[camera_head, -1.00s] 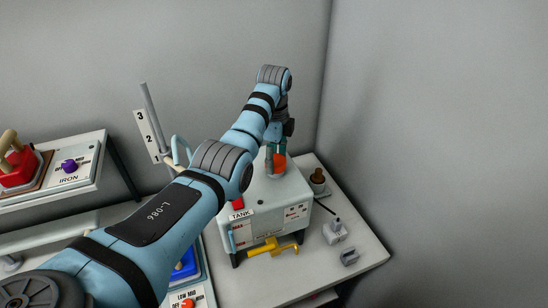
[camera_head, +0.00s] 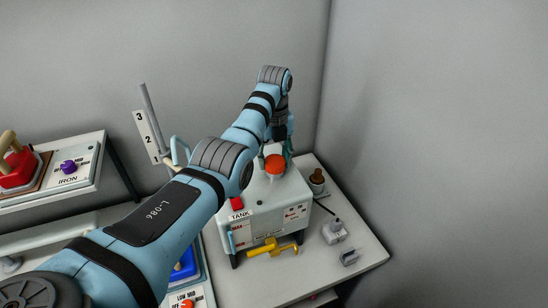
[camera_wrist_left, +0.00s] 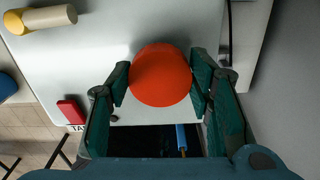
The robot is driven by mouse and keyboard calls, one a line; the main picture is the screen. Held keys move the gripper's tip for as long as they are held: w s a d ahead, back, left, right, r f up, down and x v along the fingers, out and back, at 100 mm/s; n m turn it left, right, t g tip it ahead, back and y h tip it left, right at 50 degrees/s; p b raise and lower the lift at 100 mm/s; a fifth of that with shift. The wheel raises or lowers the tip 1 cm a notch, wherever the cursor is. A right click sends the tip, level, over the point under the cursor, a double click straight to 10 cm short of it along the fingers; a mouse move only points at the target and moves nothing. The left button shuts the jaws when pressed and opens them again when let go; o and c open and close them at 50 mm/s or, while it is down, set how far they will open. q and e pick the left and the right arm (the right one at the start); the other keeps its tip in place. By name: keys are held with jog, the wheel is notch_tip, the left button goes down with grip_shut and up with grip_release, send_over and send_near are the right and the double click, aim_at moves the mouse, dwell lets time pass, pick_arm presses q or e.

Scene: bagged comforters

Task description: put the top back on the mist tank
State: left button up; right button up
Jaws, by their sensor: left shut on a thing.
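The mist tank (camera_head: 265,219) is a pale box marked TANK on the bench. The orange round top (camera_head: 275,164) shows over the tank's upper face; I cannot tell whether it is seated or held just above. My left gripper (camera_head: 285,152) reaches down over the tank from behind and is shut on the top. In the left wrist view the top (camera_wrist_left: 160,75) lies between the two green finger pads, one at each side. The tank's opening is hidden. My right gripper is not in view.
A brown-topped pot (camera_head: 317,179) and small grey parts (camera_head: 335,231) stand to the right. The grey wall is close behind and right.

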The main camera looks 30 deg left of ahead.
pick_arm(q)
jog(key=m, duration=0.3)
jog(key=shift+d+f+m, duration=0.1)
jog(key=shift+m, duration=0.2)
jog(key=o, duration=1.1)
jog(key=shift+o, duration=0.6)
